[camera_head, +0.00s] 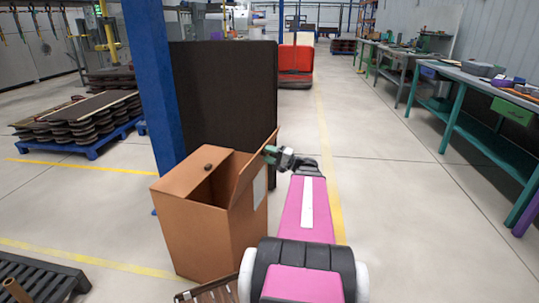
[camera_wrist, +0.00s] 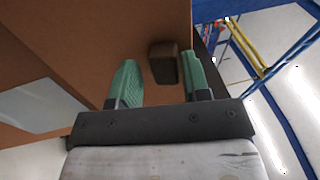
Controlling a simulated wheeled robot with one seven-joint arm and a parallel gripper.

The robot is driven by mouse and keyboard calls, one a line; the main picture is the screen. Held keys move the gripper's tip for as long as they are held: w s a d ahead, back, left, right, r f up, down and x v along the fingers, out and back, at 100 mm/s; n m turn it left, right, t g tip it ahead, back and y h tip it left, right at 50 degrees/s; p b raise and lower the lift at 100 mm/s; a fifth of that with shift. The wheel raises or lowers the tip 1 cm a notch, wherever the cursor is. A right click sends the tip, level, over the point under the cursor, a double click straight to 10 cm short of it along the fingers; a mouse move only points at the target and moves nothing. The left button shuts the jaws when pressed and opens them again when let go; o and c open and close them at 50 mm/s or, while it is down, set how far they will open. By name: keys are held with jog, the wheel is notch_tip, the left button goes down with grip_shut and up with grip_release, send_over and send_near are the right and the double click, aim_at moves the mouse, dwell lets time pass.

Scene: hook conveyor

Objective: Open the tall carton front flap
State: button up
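The tall brown carton (camera_head: 195,232) stands upright on the floor, its top partly open with a dark inside. A flap (camera_head: 252,168) on its right side stands raised and tilted. A small dark knob (camera_head: 208,167) shows on the panel at the left of the opening. My gripper (camera_head: 270,154) is at the upper right edge of the raised flap. In the wrist view my gripper (camera_wrist: 158,84) has its green fingers apart, with a dark brown knob (camera_wrist: 163,63) between them, nearer the right finger. I cannot tell whether they touch it. A pale label (camera_wrist: 40,105) lies left.
A dark upright panel (camera_head: 230,95) and a blue post (camera_head: 152,80) stand close behind the carton. A slatted pallet (camera_head: 40,278) lies at the lower left. A workbench (camera_head: 490,90) stands at the right, with clear floor between.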

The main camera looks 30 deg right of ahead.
jog(key=shift+o, duration=0.2)
jog(key=shift+r, duration=0.1)
jog(key=shift+s+d, duration=0.2)
jog(key=shift+d, duration=0.05)
jog(key=v, duration=1)
